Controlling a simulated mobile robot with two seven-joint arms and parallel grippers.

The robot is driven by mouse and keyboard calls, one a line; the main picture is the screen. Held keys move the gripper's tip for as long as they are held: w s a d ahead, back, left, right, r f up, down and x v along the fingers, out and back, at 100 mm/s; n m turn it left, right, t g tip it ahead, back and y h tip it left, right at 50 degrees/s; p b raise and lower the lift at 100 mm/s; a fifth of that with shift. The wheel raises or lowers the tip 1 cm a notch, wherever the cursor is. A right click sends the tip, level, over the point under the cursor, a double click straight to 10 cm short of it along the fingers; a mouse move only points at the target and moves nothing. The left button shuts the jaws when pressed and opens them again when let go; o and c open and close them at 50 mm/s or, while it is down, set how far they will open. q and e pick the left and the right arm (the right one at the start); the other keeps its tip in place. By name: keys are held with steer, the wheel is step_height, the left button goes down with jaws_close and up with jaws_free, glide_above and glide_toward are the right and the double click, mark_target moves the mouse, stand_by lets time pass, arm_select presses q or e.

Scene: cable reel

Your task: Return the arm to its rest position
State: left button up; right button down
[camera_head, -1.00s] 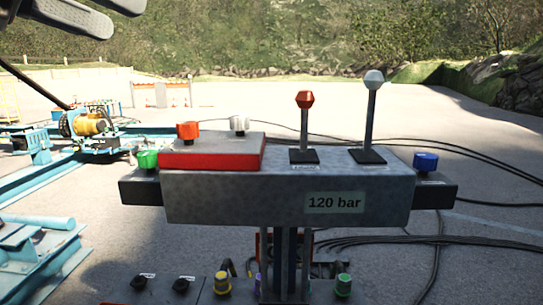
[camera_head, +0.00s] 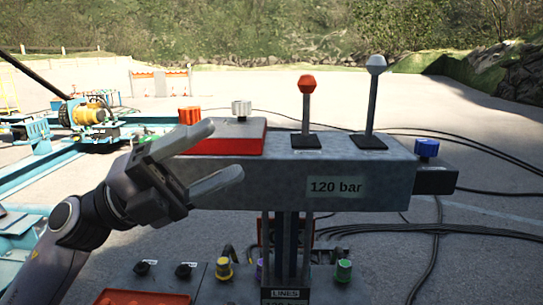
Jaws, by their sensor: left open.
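My left gripper (camera_head: 226,153) is in front of the left part of the grey control console (camera_head: 375,160). Its two pale fingers are spread apart, with nothing between them. It points right, and its upper finger overlaps the red box (camera_head: 245,139) in the picture. My left arm (camera_head: 60,245) comes up from the lower left. The gripper hides the console's left end, where the green knob was seen earlier. My right gripper is not in view.
On the console stand a red-topped lever (camera_head: 306,110), a white-topped lever (camera_head: 372,100), an orange knob (camera_head: 189,115), a white knob (camera_head: 241,109) and a blue knob (camera_head: 427,148). A lower panel has a yellow knob (camera_head: 224,270) and a green knob (camera_head: 343,271). Black cables lie on the ground at right.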

arm_select(q)
steer(key=w+a+f+n+t+y, duration=0.1)
steer(key=a+f+n+t+y, duration=0.3)
steer(key=f+n, duration=0.5)
steer(key=w+a+f+n+t+y, duration=0.2)
steer(key=f+n+t+y, duration=0.45)
steer(key=f+n, duration=0.25)
steer(key=w+a+f+n+t+y, duration=0.1)
steer(key=a+f+n+t+y, duration=0.25)
steer(key=f+n+t, duration=0.4)
steer(key=s+a+f+n+g+y, duration=0.1)
steer(key=s+f+n+g+y, duration=0.1)
steer(key=s+f, duration=0.4)
steer(key=s+a+f+n+g+y, duration=0.1)
steer(key=s+f+n+g, duration=0.3)
steer(key=f, duration=0.8)
steer(key=s+a+f+n+g+y, duration=0.1)
steer(key=s+f+n+g+y, duration=0.2)
steer(key=s+f, duration=0.5)
step_height(320, 180, down, 2)
steer(key=shift+s+g+y+b, duration=0.3)
steer(key=shift+s+g, duration=0.05)
steer(key=shift+g, duration=0.55)
steer(key=shift+n, duration=0.25)
steer(key=c, duration=0.4)
steer(key=shift+a, duration=0.15)
steer(key=shift+c, duration=0.3)
